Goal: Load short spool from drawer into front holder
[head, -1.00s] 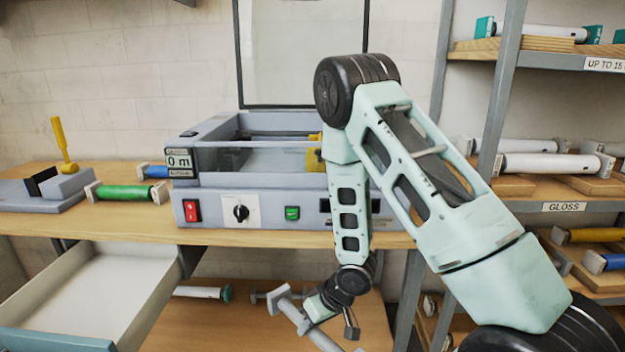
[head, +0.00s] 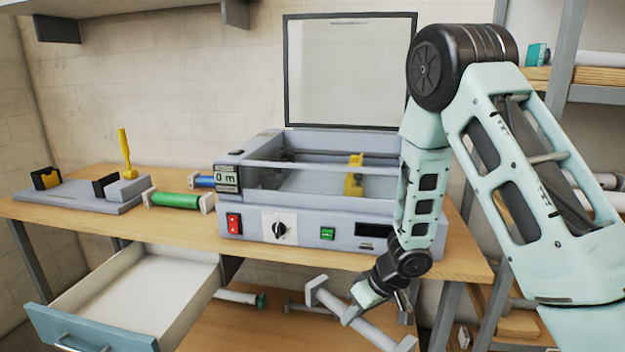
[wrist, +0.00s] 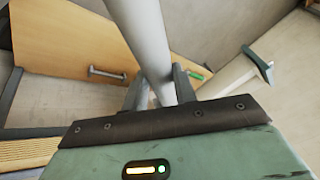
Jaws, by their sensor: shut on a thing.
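My gripper (head: 354,312) is shut on a grey spool (head: 385,332) with square end flanges. It holds the spool tilted, below the bench edge and in front of the laminator. In the wrist view the spool's pale shaft (wrist: 143,35) runs up between the fingers (wrist: 155,95). The drawer (head: 135,292) stands open at lower left, and its visible inside is empty. The laminator (head: 300,212) sits on the bench with its clear lid (head: 345,70) raised. A yellow part (head: 354,176) is inside it. I cannot tell which part is the front holder.
A green spool (head: 178,201) and a blue one (head: 202,181) lie left of the laminator. A stand with a yellow lever (head: 125,152) is further left. Under the bench, a white spool (head: 240,297) lies on the lower shelf. Shelving (head: 560,95) rises at right.

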